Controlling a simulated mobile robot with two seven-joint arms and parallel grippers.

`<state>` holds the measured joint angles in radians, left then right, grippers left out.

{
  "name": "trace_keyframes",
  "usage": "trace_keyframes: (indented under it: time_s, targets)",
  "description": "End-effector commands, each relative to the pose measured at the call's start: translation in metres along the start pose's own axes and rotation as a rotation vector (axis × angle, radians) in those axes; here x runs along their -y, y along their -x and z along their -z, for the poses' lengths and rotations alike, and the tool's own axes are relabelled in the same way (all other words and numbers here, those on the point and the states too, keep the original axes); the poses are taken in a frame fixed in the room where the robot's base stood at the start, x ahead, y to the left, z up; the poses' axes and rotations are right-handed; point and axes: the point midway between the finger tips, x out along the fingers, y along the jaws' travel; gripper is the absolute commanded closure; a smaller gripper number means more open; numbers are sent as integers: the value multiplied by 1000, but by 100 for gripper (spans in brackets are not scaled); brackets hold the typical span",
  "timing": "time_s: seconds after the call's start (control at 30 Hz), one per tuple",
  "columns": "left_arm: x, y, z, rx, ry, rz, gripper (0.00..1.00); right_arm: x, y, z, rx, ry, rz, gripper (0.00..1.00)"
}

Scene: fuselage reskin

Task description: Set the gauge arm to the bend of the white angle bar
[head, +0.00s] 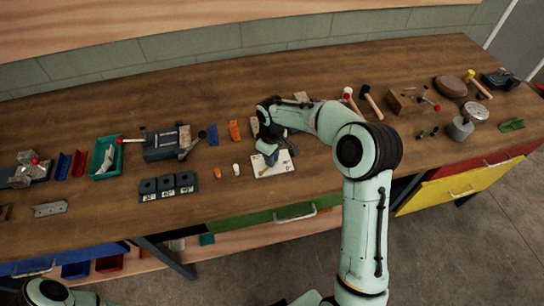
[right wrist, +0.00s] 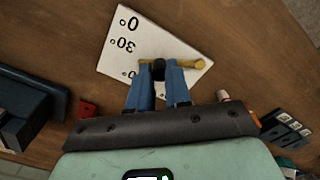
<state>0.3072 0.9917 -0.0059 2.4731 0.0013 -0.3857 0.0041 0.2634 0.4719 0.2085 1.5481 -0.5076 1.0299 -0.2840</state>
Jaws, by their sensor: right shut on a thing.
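The gauge is a flat white plate (head: 262,171) on the bench, and its printed marks 0 and 30 show in the right wrist view (right wrist: 124,47). Its brass-yellow arm (right wrist: 194,64) lies across the plate with a black knob (right wrist: 158,70) on it. My right gripper (right wrist: 159,72) has its blue fingers closed on either side of the knob; in the head view it (head: 270,157) is over the plate. A pale angle piece with holes (head: 50,209) lies at the far left, perhaps the white angle bar. My left gripper is out of view.
Three dark marked blocks (head: 168,188) and small orange (head: 217,173) and white (head: 237,169) pegs stand left of the plate. A vise-like tool (head: 160,146) and green tray (head: 105,157) are farther left. Hammers (head: 371,102) and a wooden block (head: 397,101) lie right.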

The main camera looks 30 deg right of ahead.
Motion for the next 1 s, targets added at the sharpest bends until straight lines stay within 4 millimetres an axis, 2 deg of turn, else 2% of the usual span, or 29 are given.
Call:
trace_keyframes:
  time_s: [0.13,0.17,0.2,0.23,0.5,0.63,0.77,1.0]
  targets:
    - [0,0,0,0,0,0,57,0,0,0,-1,-1,0,100]
    - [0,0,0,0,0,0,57,0,0,0,-1,-1,0,72]
    - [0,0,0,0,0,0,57,0,0,0,-1,-1,0,59]
    - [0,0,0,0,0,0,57,0,0,0,-1,-1,0,56]
    - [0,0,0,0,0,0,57,0,0,0,-1,-2,0,56]
    - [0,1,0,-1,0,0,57,0,10,0,-2,-2,-2,56]
    - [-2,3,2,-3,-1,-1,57,0,32,1,-5,-2,-2,56]
    - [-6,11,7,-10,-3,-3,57,0,88,1,-6,-1,-2,56]
